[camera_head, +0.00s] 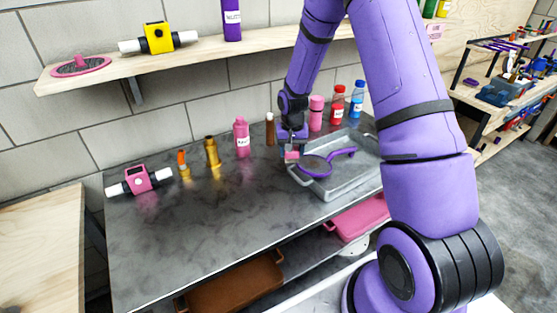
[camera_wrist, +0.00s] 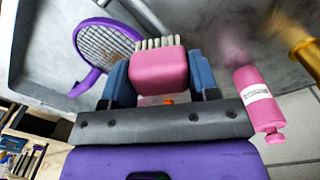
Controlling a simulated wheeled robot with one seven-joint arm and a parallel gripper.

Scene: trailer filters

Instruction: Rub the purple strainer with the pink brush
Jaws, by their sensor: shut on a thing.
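The purple strainer (camera_head: 316,166) lies in a grey metal tray (camera_head: 335,185) on the dark counter, its curved handle toward the right. In the wrist view its mesh and purple rim (camera_wrist: 80,45) show at the upper left. My gripper (camera_head: 291,145) is at the tray's left end, close to the strainer. It is shut on the pink brush (camera_wrist: 158,68), whose pale bristles point away from the gripper. The brush also shows as a small pink block (camera_head: 291,155) in the head view. The bristles look beside the strainer's rim; I cannot tell whether they touch it.
A pink bottle (camera_head: 242,138), a brown bottle (camera_head: 270,130), a gold bottle (camera_head: 212,152) and a pink-and-white device (camera_head: 139,180) stand left of the tray. Pink, red and blue bottles (camera_head: 357,99) stand behind it. A shelf (camera_head: 120,69) runs above. The counter's front left is clear.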

